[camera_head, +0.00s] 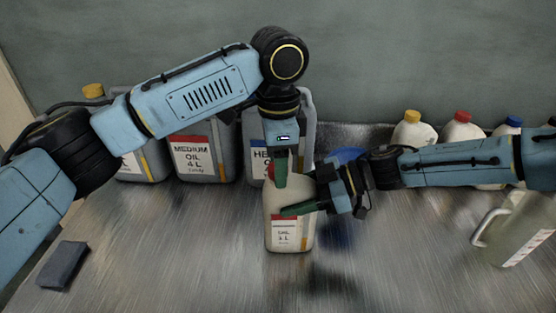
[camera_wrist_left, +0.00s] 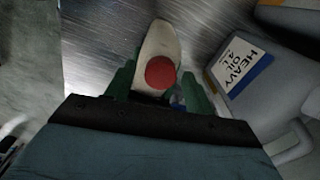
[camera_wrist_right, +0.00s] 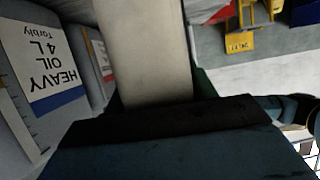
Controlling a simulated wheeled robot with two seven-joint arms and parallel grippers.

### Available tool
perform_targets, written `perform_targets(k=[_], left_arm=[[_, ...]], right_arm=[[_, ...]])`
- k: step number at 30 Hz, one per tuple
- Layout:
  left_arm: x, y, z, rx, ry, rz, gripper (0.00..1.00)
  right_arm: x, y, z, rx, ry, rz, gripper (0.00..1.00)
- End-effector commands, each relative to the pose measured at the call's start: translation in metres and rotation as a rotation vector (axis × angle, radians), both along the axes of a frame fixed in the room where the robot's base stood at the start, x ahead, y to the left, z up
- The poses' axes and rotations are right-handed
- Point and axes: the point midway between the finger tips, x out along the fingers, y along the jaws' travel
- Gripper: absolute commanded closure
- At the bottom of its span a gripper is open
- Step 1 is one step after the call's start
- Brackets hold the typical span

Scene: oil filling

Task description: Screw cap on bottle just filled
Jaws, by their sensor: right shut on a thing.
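A small cream oil bottle (camera_head: 275,205) with a red and white label stands upright on the metal table in the head view. My right gripper (camera_head: 300,208) is shut on the bottle's body from the right. The cream bottle body (camera_wrist_right: 145,50) fills the space between its fingers in the right wrist view. A red cap (camera_wrist_left: 160,72) shows at the bottle's top end in the left wrist view; whether it is seated cannot be told. My left gripper (camera_wrist_left: 158,90) points down over the bottle top, its green fingers apart on either side of the cap with gaps visible.
Large grey canisters, including medium oil (camera_head: 192,155) and heavy oil (camera_head: 256,160), stand behind. Small capped bottles (camera_head: 460,132) line the back right. A grey jug (camera_head: 515,230) stands right, a dark block (camera_head: 62,265) lies left. The front table is clear.

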Motion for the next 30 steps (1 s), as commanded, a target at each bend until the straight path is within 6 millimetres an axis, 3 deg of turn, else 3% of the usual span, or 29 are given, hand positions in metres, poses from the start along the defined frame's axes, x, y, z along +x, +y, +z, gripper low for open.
perform_targets(k=[8,18,30], left_arm=[[0.0,0.0,0.005,-0.001,-0.001,0.002,0.46],[0.0,0.0,0.044,-0.001,-0.001,0.002,0.46],[0.0,0.0,0.049,0.0,-0.002,0.05,0.48]], right_arm=[[0.0,0.0,0.0,0.001,-0.001,0.0,1.0],[0.0,0.0,0.0,0.001,-0.001,0.0,1.0],[0.0,0.0,0.0,0.001,-0.001,0.0,1.0]])
